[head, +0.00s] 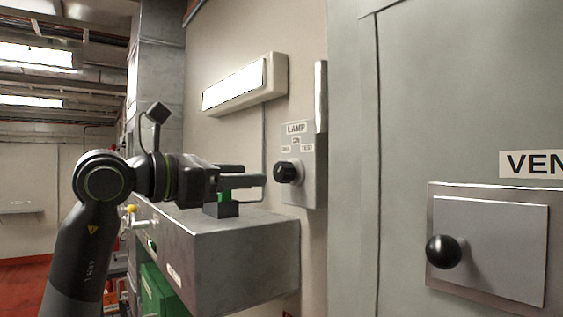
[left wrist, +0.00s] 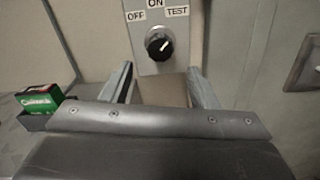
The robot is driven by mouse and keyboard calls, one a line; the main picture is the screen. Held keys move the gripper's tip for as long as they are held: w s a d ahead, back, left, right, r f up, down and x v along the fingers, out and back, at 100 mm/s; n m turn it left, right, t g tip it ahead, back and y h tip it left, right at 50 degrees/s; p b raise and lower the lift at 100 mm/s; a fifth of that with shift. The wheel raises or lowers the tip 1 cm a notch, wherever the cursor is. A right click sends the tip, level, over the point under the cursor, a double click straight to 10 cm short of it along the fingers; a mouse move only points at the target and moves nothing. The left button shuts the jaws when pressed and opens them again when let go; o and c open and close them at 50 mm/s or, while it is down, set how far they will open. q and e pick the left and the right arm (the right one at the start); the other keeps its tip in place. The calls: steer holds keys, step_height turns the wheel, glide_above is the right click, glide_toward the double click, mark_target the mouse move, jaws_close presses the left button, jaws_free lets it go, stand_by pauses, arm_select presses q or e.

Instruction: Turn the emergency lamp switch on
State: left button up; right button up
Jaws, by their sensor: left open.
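The lamp switch is a round black knob (head: 288,171) on a grey plate (head: 308,190) labelled LAMP, fixed to the wall. In the left wrist view the knob (left wrist: 159,45) sits below the labels OFF, ON and TEST; its pale mark appears to point up and right, towards TEST. The emergency lamp (head: 238,85) on the wall above left has a bright white face. My left gripper (head: 256,180) is level with the knob, just left of it. In the left wrist view its fingers (left wrist: 163,85) are apart and empty, with the knob ahead between their lines. My right gripper is not in view.
A grey box-like bench (head: 240,260) lies below my left gripper. A small green box in a dark holder (left wrist: 40,100) stands on it. A large grey cabinet (head: 450,100) with a black-knobbed vent panel (head: 500,250) fills the right side.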

mark_target(277, 174)
arm_select(q)
steer(key=p+x, duration=0.3)
steer(key=x, duration=0.4)
steer(key=shift+w+d+r, duration=0.1)
steer(key=shift+r, duration=0.05)
steer(key=shift+w+d+p, duration=0.35)
steer(key=shift+d+p, duration=0.1)
steer(key=shift+d, duration=0.1)
